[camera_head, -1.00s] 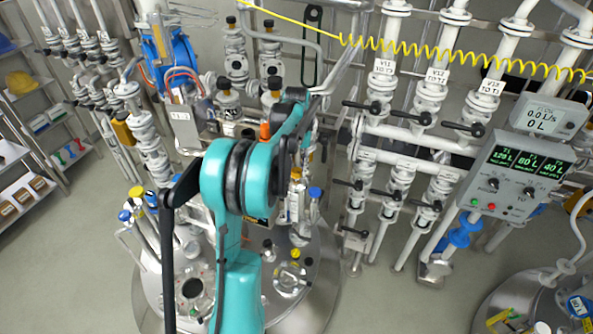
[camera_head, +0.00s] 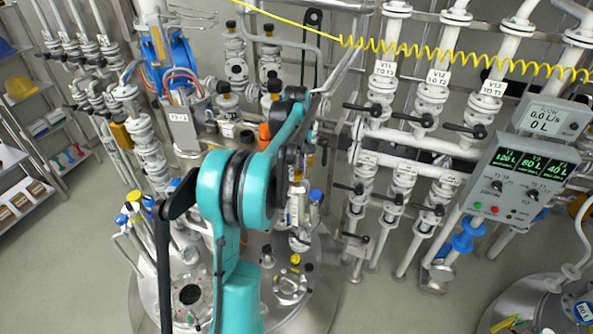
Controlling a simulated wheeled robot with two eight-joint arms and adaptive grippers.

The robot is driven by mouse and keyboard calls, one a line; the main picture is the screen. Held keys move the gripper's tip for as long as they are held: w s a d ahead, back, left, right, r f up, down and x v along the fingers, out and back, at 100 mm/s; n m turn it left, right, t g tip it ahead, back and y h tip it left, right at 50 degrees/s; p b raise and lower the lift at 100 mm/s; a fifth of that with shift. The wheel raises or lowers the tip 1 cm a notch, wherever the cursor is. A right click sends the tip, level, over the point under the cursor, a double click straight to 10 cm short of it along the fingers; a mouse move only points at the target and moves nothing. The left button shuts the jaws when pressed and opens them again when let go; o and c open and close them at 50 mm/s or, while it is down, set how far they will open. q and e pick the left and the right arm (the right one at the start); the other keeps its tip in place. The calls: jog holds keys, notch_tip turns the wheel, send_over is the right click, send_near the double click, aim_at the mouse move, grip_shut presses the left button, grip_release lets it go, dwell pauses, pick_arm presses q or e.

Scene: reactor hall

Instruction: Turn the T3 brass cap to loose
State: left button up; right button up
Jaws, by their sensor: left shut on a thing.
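My left arm (camera_head: 235,190) is teal and black. It rises from the bottom centre and bends up to the right. My left gripper (camera_head: 291,170) is the dark part below the wrist, among the fittings above the middle vessel lid (camera_head: 325,285). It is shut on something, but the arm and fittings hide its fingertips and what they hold. I cannot make out the T3 brass cap for certain. A small yellow-topped fitting (camera_head: 295,259) stands on the lid, below and apart from the gripper. My right gripper is not in view.
White valve pipes with black handles (camera_head: 425,120) stand right of the arm. A control panel (camera_head: 515,178) with green readouts hangs further right. A yellow coiled hose (camera_head: 450,57) crosses above. Blue- and yellow-capped fittings (camera_head: 133,205) stand left of the arm. A shelf is at far left.

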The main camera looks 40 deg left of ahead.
aim_at(297, 172)
pick_arm(q)
jog(key=shift+n, duration=0.6)
jog(key=o, duration=1.2)
jog(key=shift+c, duration=0.2)
jog(key=shift+r, duration=0.1)
notch_tip(297, 172, up, 12)
